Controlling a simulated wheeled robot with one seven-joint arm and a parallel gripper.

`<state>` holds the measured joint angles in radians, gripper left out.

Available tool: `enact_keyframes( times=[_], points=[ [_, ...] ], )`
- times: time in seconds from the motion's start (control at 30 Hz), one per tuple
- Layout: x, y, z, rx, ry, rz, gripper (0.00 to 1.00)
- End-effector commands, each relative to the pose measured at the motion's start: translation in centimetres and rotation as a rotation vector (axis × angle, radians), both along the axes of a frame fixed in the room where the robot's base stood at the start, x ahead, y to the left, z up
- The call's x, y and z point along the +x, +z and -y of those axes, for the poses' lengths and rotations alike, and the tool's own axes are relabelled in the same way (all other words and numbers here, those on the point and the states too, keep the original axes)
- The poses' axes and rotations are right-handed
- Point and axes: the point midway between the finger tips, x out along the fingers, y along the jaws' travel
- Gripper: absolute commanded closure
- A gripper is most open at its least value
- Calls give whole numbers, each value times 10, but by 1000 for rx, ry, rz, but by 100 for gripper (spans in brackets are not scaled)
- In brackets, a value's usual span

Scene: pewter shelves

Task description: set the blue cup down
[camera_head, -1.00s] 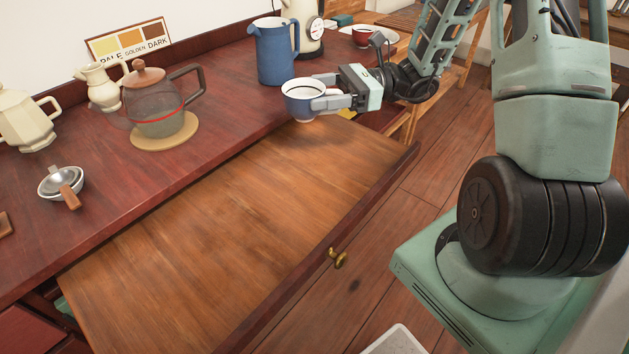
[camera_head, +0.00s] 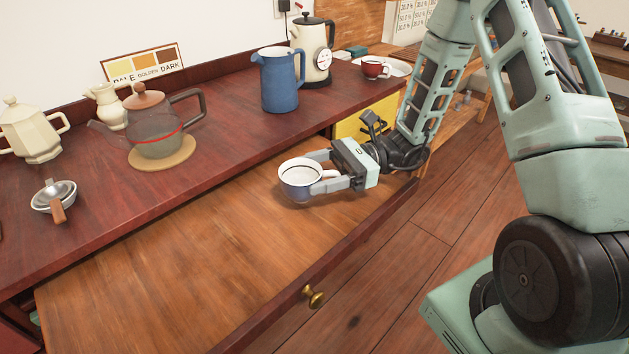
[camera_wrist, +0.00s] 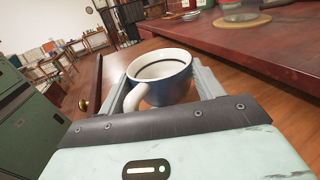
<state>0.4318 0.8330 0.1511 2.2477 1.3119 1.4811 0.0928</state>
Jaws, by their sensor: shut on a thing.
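The blue cup (camera_head: 297,183) has a white inside and a white handle. It is upright over the pulled-out wooden board (camera_head: 190,255), near its far right end. I cannot tell whether its base touches the board. My gripper (camera_head: 322,170) is shut on the cup, with one finger on each side of it. In the wrist view the blue cup (camera_wrist: 168,88) sits between both fingers, its handle towards my palm. The cup's underside is hidden.
On the dark red counter (camera_head: 215,130) stand a blue jug (camera_head: 279,82), a glass teapot (camera_head: 155,135) on a round mat, a cream kettle (camera_head: 315,55) and a red cup (camera_head: 374,67). A raised front edge with a brass knob (camera_head: 314,296) bounds the board. Most of the board is clear.

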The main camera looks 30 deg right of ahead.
Motion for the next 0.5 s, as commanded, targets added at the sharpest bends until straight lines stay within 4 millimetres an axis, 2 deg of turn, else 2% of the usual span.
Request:
enact_keyframes(
  times=[0.03, 0.13, 0.5],
  points=[
    [0, -10, 0, 1, 1, -3, 61],
    [0, -19, 0, 0, 0, -1, 61],
    [0, -23, 0, 0, -1, 1, 61]
  ],
)
